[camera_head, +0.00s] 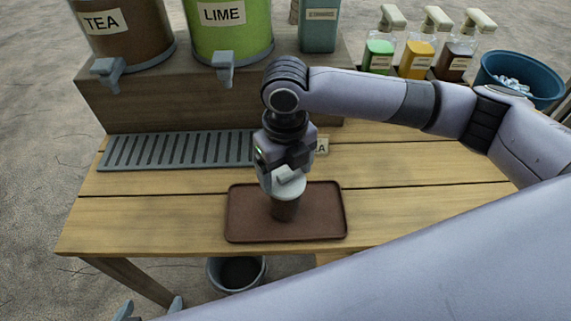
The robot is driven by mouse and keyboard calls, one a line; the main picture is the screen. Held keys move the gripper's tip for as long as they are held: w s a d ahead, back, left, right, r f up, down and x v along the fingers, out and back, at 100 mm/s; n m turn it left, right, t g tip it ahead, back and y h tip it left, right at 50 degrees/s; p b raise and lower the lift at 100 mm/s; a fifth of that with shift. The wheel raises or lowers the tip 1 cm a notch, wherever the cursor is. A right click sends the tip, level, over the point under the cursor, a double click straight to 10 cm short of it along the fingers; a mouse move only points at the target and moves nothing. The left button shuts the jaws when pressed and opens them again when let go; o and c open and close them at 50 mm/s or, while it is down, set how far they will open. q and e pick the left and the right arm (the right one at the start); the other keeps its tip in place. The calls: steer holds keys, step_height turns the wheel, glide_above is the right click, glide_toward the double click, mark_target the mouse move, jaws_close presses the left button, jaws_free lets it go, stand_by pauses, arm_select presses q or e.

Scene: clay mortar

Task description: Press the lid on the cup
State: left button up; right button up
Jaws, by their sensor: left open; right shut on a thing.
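The dark brown cup (284,212) stands upright on a brown tray (334,228) at the front of the wooden table. A white lid (292,191) is at the cup's top, directly under my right gripper (283,180). My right gripper points down and is shut on the lid. The fingers hide part of the lid, and I cannot tell whether it is seated on the rim. My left gripper (150,307) is open and empty at the bottom left, low in front of the table, with only its fingertips showing.
A tea dispenser (122,38) and a lime dispenser (228,28) stand on a wooden riser behind a grey slatted drip tray (180,150). Pump bottles (418,58) and a blue tub (520,68) are at the back right. A bucket (237,272) is below the front edge. The table's right side is clear.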

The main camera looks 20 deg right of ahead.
steer(key=shift+p, duration=0.95)
stand_by(1.1)
steer(key=shift+f+p, duration=0.15)
steer(key=shift+p, duration=0.65)
stand_by(1.3)
steer(key=o, duration=0.9)
steer(key=shift+r, duration=3.5)
